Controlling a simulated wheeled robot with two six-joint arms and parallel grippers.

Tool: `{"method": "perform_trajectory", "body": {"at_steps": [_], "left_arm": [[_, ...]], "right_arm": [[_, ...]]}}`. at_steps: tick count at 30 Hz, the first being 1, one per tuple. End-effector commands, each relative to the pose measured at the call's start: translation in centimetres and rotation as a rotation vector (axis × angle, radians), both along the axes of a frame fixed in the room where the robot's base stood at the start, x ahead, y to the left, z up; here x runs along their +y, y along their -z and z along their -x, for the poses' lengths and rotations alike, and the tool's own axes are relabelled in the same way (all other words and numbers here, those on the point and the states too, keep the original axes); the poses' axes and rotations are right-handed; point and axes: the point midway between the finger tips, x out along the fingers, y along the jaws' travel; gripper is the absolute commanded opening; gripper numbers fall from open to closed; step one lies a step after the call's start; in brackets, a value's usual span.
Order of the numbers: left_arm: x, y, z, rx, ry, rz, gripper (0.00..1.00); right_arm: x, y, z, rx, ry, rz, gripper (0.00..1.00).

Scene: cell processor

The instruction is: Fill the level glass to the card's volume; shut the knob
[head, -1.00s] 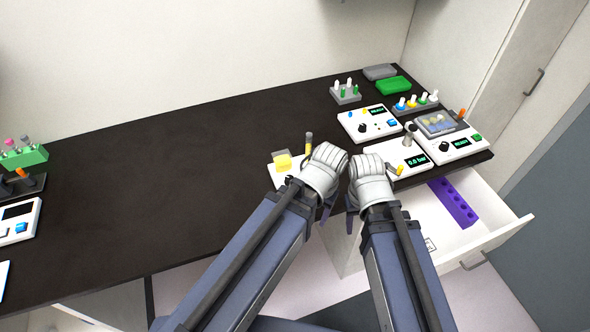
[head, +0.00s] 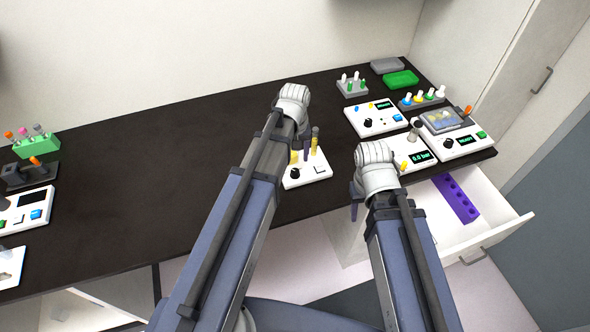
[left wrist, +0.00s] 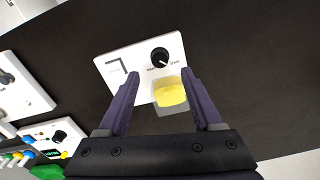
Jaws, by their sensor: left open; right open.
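A white unit (head: 318,174) with upright yellow and brownish parts stands near the table's front edge; I take it for the level glass unit. In the left wrist view its white plate (left wrist: 113,66) carries a black knob (left wrist: 160,57), a dark L-shaped mark and a yellow block (left wrist: 171,91) over a grey part. My left gripper (left wrist: 160,76) is open above this unit, its fingers on either side of the yellow block with gaps, nothing held. My right gripper (head: 358,192) is right of the unit, mostly hidden behind its own wrist, open. No volume card is readable.
An open drawer (head: 489,231) holds a purple rack (head: 455,199). The table's middle left is clear.

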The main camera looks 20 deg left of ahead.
Motion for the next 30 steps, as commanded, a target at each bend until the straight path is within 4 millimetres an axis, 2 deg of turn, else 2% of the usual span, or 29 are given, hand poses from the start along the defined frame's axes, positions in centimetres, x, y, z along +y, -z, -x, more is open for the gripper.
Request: {"method": "perform_trajectory", "body": {"at_steps": [1,13,18,25,26,30], "left_arm": [[0.0,1.1,0.0,0.0,0.001,0.0,0.67],[0.0,5.9,0.0,0.0,0.001,0.0,0.67],[0.0,6.5,0.0,0.0,0.001,0.0,0.67],[0.0,6.4,0.0,0.0,0.001,0.0,0.67],[0.0,6.4,0.0,0.0,0.001,0.0,0.66],[0.0,6.4,0.0,0.0,0.001,0.0,0.5]], "right_arm": [[0.0,1.1,0.0,0.0,0.0,0.0,0.5],[0.0,5.9,0.0,0.0,0.001,0.0,0.5],[0.0,6.5,0.0,0.0,0.001,0.0,0.5],[0.0,6.4,0.0,0.0,0.001,0.0,0.5],[0.0,6.4,0.0,0.0,0.001,0.0,0.5],[0.0,6.4,0.0,0.0,0.001,0.0,0.5]]}}
